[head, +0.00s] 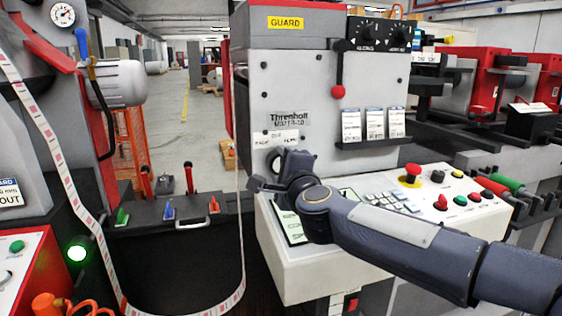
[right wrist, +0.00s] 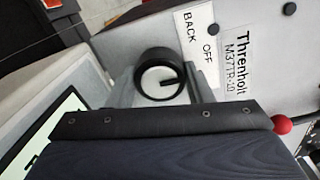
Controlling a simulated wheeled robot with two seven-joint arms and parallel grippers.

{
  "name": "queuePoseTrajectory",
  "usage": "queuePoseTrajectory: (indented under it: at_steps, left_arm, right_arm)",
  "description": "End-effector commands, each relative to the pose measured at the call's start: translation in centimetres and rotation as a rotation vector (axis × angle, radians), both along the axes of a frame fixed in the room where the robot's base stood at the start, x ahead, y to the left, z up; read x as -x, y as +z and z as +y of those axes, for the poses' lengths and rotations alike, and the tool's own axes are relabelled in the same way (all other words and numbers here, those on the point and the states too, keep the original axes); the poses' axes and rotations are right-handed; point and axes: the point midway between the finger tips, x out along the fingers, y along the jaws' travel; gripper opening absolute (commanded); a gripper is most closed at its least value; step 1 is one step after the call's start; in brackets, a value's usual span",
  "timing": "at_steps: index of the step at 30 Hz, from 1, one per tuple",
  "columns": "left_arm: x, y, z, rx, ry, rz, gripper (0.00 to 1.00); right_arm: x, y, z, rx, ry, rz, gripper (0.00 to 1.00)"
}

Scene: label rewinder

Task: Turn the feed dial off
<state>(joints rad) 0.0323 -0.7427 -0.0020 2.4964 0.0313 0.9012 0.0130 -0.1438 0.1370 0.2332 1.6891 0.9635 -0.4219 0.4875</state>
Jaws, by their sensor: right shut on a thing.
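The feed dial (right wrist: 160,77) is a round knob with a black rim, a pale face and a black pointer. In the right wrist view its pointer points right, roughly toward the label plate (right wrist: 203,48) reading BACK and OFF; the plate's lower end is hidden. In the head view the dial is mostly hidden behind my right gripper (head: 279,163), below the label plate (head: 276,139). My right gripper is at the dial and shut on it; the fingertips are hard to make out. My left gripper is not in view.
A red-knobbed lever (head: 338,91) and a card shelf (head: 370,142) stick out above. A printed label web (head: 241,240) hangs left of the console.

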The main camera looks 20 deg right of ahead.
Motion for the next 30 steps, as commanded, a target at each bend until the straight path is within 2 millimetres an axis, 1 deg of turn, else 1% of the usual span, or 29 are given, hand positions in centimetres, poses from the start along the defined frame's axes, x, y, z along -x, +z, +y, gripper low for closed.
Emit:
queuePoseTrajectory:
  at_steps: [15, 16, 20, 27, 30]
  left_arm:
    - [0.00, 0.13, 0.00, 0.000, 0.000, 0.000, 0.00]
    - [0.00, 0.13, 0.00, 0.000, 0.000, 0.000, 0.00]
    - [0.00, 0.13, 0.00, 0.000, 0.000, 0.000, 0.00]
    - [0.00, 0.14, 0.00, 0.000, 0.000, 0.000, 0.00]
    - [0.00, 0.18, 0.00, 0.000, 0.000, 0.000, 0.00]
  right_arm:
    - [0.00, -0.13, 0.07, 0.020, 0.001, 0.001, 0.24]
    - [0.00, -0.13, 0.07, 0.020, 0.001, 0.001, 0.50]
    - [0.00, -0.10, 0.05, 0.020, 0.001, 0.001, 0.67]
    - [0.00, -0.04, 0.03, 0.019, 0.000, 0.000, 0.68]
    - [0.35, 0.03, 0.01, 0.020, 0.001, -0.001, 0.68]
